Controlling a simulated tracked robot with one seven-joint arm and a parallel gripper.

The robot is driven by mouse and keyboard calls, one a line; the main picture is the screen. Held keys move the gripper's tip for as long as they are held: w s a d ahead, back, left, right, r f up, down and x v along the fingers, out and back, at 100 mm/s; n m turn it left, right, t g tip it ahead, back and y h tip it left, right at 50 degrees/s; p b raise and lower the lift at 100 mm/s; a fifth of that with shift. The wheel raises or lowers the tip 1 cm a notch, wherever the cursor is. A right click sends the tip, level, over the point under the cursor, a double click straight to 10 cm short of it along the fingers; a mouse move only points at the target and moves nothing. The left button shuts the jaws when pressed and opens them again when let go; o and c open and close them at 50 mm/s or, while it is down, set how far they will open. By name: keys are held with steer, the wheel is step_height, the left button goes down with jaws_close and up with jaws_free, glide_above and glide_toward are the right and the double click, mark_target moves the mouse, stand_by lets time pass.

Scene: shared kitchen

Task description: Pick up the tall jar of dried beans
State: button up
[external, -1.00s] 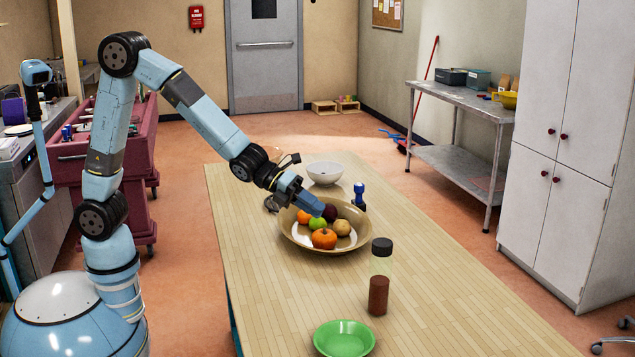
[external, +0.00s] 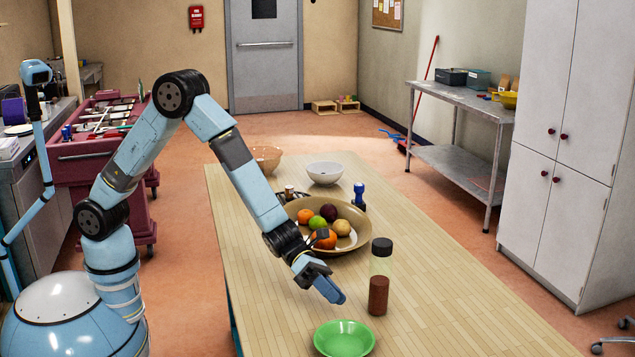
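The tall jar of dried beans (external: 379,278) stands upright on the wooden table (external: 460,305). It is clear, with a dark lid and reddish-brown beans filling its lower half. My gripper (external: 335,292) is just left of the jar, pointing down and to the right, at about the height of the beans in the picture. A gap shows between the gripper and the jar. The fingers overlap from this side, so I cannot tell how far apart they are. Nothing is visible in the gripper.
A wide bowl of fruit (external: 358,222) sits behind my gripper. A green bowl (external: 344,340) is in front of it. The table right of the jar is clear.

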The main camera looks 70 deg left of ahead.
mark_target(344, 343)
steer(key=shift+x, duration=4.4)
steer(key=shift+w, duration=0.1)
jaws_close()
